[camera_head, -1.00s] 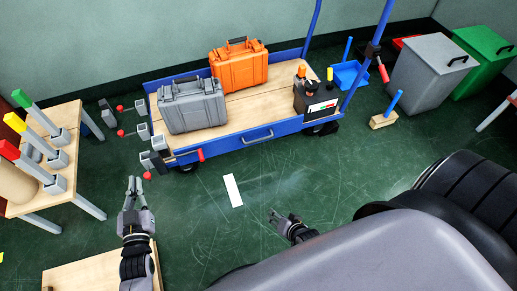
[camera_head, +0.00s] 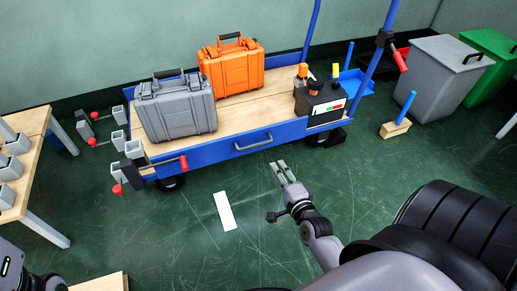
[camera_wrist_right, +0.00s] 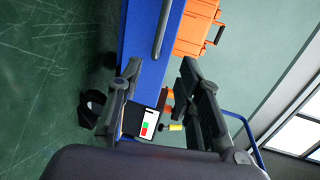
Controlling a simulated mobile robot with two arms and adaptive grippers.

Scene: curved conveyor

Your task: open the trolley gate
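The blue trolley (camera_head: 225,152) stands across the middle of the head view. Its near side is a long low blue gate panel, upright, with a grey bar handle (camera_head: 254,142). In the right wrist view the panel (camera_wrist_right: 138,45) and the handle (camera_wrist_right: 162,30) run up and down ahead of the fingers. A red-handled latch (camera_head: 183,162) sits near the panel's left end. My right gripper (camera_head: 281,167) is open and empty, below and right of the handle, apparently apart from it. Part of my left arm shows at the bottom left; its fingers are out of view.
The trolley bed carries a grey case (camera_head: 176,112), an orange case (camera_head: 232,67) and a black tool box (camera_head: 318,102). A wooden table (camera_head: 42,205) stands left, bins (camera_head: 437,80) right. A white strip (camera_head: 225,211) lies on open green floor.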

